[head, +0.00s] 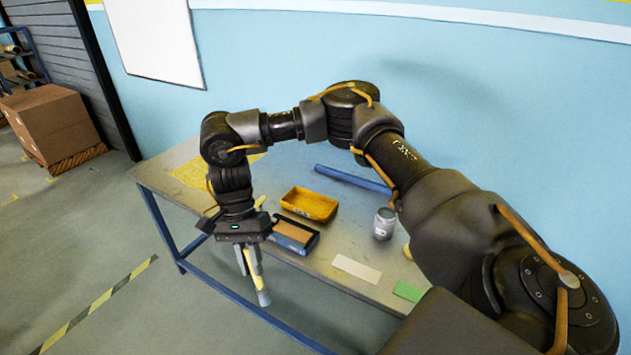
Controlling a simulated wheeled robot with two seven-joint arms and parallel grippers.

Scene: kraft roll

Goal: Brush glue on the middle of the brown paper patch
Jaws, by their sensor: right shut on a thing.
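My right gripper (249,262) hangs fingers-down in the head view, in front of the table's near edge as seen here. A brown paper patch (293,231) lies in a dark and blue tray (297,246) just right of the gripper, apart from the tool. A grey lidded-looking jar (384,223), perhaps the glue, stands further right on the table. My left gripper is not in view.
A yellow tray (308,204) sits behind the patch. A blue bar (353,179) lies along the back. A white strip (357,268) and a green sheet (408,291) lie at the front right. My right arm spans above the table (166,179).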

